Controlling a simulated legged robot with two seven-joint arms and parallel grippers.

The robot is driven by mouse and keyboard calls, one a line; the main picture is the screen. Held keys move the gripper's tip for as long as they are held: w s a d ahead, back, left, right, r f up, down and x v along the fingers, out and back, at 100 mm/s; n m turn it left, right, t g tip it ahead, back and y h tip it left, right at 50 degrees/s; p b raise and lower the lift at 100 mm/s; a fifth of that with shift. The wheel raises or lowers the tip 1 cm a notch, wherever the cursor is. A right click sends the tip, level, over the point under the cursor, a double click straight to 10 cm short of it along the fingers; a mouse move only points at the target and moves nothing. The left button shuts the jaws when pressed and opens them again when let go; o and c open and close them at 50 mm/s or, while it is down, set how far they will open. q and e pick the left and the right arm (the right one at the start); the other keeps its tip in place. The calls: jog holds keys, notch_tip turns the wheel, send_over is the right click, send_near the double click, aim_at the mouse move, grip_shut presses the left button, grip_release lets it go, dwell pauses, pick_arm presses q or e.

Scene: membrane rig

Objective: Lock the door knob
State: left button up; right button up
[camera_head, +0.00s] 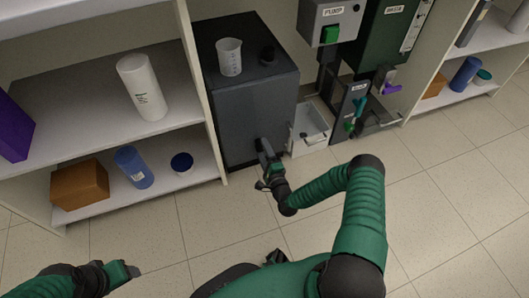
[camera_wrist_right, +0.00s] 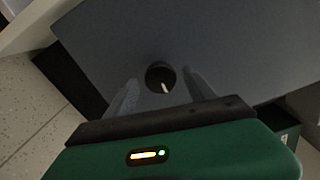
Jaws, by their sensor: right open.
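The door knob (camera_wrist_right: 161,75) is a round black knob with a white mark, on the front of a dark grey cabinet (camera_head: 233,125). In the right wrist view the white mark points down and slightly right. My right gripper (camera_head: 265,152) is at the lower front of the cabinet and hides the knob in the head view. In the right wrist view its two fingers (camera_wrist_right: 161,82) are open, one on each side of the knob; I cannot tell whether they touch it. My left gripper (camera_head: 122,271) is low at the left, away from the cabinet, its jaw opening unclear.
Shelves (camera_head: 80,90) stand at the left. The tiled floor in front is clear.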

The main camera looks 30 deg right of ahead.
jog(key=p+v, duration=0.7)
jog(key=v, duration=1)
jog(key=shift+w+d+f, duration=0.1)
jog(key=shift+d+f, duration=0.05)
